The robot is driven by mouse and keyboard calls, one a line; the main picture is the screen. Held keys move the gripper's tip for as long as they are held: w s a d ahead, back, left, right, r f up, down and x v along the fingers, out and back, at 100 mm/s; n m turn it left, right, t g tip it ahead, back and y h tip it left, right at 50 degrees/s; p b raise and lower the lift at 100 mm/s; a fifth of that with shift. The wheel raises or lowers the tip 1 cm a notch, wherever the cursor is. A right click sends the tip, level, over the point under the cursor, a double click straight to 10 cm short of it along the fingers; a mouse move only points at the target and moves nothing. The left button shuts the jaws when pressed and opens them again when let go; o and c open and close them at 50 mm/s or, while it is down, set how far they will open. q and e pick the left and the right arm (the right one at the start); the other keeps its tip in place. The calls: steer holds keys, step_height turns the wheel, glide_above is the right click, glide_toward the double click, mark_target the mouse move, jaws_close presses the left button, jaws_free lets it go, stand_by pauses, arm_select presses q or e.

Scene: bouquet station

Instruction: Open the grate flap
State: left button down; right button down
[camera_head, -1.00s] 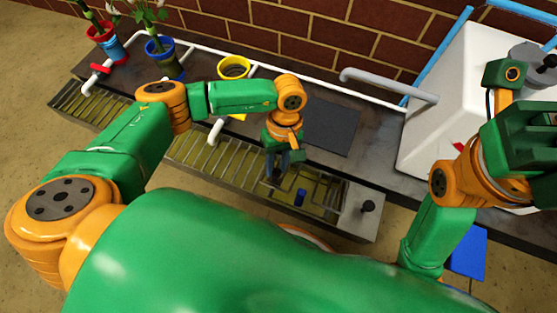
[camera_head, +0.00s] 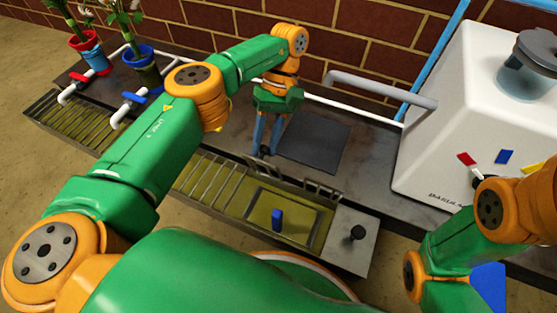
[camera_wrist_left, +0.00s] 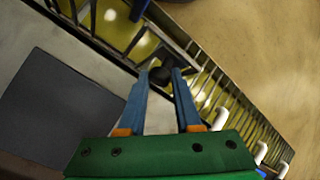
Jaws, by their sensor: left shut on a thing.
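The grate flap (camera_head: 322,187) is a dark barred panel at the back edge of the trough. It stands swung up towards the counter, and the opening (camera_head: 292,222) in front of it is uncovered. My left gripper (camera_head: 266,150) is shut on the flap's dark round knob (camera_wrist_left: 160,75), which sits between its blue fingers in the left wrist view. The flap's bars (camera_wrist_left: 112,28) also show there, beside the knob. My left gripper partly hides the flap's left end. My right gripper is out of view; only part of that arm shows at the right.
A blue block (camera_head: 277,219) stands in the open bay. A black knob (camera_head: 357,233) is on the trough's right end plate. A dark mat (camera_head: 315,143) lies on the counter behind the flap. Potted flowers stand at the left, a white machine (camera_head: 450,120) at the right.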

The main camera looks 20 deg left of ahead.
arm_select(q)
steer(key=shift+w+d+f+b, duration=0.2)
steer(key=shift+w+d+b, duration=0.15)
steer(key=shift+w, duration=0.25)
steer(key=c, duration=0.9)
jaws_free()
steer(key=shift+o, duration=1.4)
steer(key=shift+w, duration=0.1)
steer(key=shift+a+r, duration=0.1)
steer(key=shift+a, duration=0.1)
